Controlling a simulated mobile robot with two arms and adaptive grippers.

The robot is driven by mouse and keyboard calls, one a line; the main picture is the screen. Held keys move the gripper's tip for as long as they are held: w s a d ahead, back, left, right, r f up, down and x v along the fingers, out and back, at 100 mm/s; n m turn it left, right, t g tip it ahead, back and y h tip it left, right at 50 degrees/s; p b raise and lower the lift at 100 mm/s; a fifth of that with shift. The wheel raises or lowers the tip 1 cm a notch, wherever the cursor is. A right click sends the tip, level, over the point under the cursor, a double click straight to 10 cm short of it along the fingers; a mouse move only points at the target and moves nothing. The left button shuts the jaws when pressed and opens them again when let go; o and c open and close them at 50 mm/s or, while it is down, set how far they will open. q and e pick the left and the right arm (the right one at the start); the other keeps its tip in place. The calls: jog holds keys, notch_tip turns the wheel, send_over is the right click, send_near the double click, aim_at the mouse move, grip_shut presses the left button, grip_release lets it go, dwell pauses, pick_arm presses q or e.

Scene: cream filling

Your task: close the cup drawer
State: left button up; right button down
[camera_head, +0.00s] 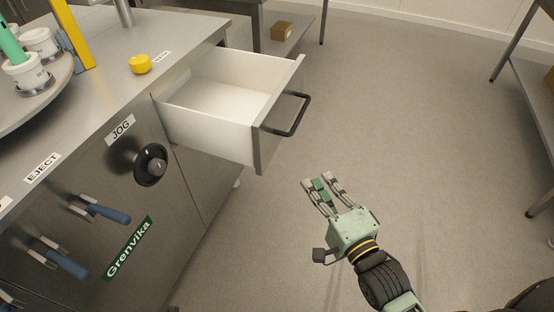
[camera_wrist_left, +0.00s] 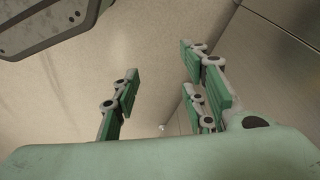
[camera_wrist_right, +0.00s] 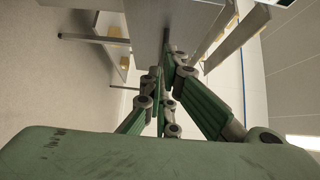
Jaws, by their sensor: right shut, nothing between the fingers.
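The cup drawer (camera_head: 215,105) stands pulled out of the steel cabinet in the head view. Its white inside looks empty, and its grey front carries a black bar handle (camera_head: 290,115). My right gripper (camera_head: 322,182) is below and to the right of the drawer front in the picture, apart from it, fingers pointing up towards it. In the right wrist view its fingers (camera_wrist_right: 162,80) are together with nothing between them. My left gripper (camera_wrist_left: 160,85) shows only in its own wrist view, fingers spread and empty over the floor.
The cabinet top holds a yellow button (camera_head: 140,64) and a round turntable (camera_head: 40,95) with white cups. A black knob (camera_head: 151,166) and blue-handled levers (camera_head: 105,212) stick out from the cabinet front. The floor (camera_head: 400,130) right of the drawer is clear.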

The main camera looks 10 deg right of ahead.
pick_arm(q)
jog(key=w+b+v, duration=0.1)
jog(key=v, duration=0.5)
jog(key=shift+w+r+b, duration=0.3)
jog(key=shift+w+r, duration=0.1)
pick_arm(e)
jog(key=w+a, duration=0.5)
jog(key=w, duration=0.7)
jog(key=shift+a+r, duration=0.15)
jog(key=shift+w, duration=0.1)
